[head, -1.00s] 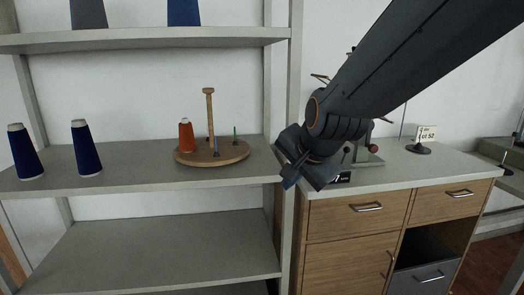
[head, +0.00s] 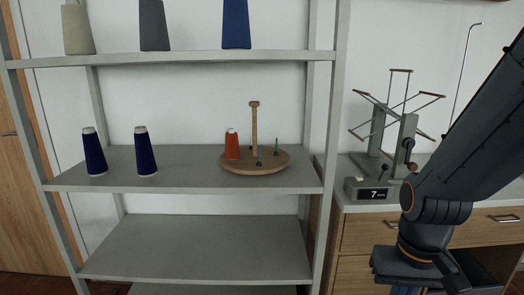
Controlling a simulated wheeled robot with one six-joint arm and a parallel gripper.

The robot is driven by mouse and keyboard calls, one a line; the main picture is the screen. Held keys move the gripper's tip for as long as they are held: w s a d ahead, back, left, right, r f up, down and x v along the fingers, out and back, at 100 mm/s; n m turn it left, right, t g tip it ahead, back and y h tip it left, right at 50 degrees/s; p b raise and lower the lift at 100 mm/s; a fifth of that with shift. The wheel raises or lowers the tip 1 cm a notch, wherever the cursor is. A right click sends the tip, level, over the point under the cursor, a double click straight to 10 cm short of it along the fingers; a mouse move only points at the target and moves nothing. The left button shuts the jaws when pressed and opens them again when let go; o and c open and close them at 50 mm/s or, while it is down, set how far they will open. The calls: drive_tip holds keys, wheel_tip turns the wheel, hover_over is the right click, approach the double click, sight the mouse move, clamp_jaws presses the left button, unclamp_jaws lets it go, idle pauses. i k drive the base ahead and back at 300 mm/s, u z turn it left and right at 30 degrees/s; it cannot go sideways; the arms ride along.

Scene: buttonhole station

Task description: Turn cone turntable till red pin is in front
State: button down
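The cone turntable (head: 282,165) is a round wooden disc with a tall wooden post (head: 254,125) on the middle shelf. An orange-red cone (head: 232,145) stands on its left side. A thin blue pin (head: 259,156) is at the front, and a thin green pin (head: 276,147) is at the right. I see no bare red pin; whether one is under the cone is hidden. My gripper (head: 408,288) is at the lower right, beyond the shelf's right post and well apart from the turntable. Its fingertips are cut off by the frame edge, so its opening is unclear.
Two dark blue cones (head: 94,153) (head: 145,152) stand left on the same shelf. The upper shelf (head: 190,58) holds several cones. A shelf post (head: 328,170) stands between turntable and arm. A yarn winder (head: 400,135) and display box (head: 372,191) are on the right cabinet.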

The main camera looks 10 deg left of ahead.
sight(254, 159)
drive_tip(key=k, duration=0.4)
drive_tip(key=u, duration=1.4)
drive_tip(key=i, duration=1.1)
drive_tip(key=z, duration=1.6)
